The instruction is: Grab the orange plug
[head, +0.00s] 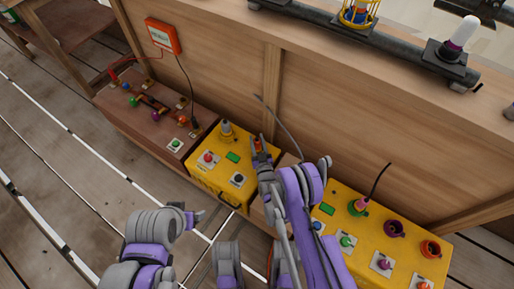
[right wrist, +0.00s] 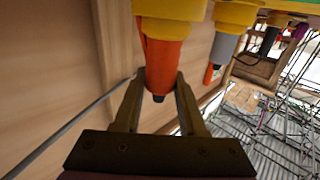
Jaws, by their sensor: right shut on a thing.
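The orange plug (head: 257,143) stands at the back right of the left yellow box (head: 212,180). In the right wrist view the orange plug (right wrist: 163,62) sits in a yellow collar (right wrist: 168,10), its dark tip between the fingers. My right gripper (head: 260,153) is at the plug, and in the wrist view its two fingers (right wrist: 160,95) close on the plug's end from both sides. In the head view the gripper and arm hide part of the plug. My left gripper (head: 194,217) is low at the left of centre, apart from the boxes; its jaws are unclear.
A grey plug (head: 226,128) stands left of the orange one, with a red button (head: 208,157) nearby. A second yellow box (head: 370,240) with colored sockets is at right. A brown box (head: 150,115) and red wall unit (head: 163,36) are at left. A wooden wall rises behind.

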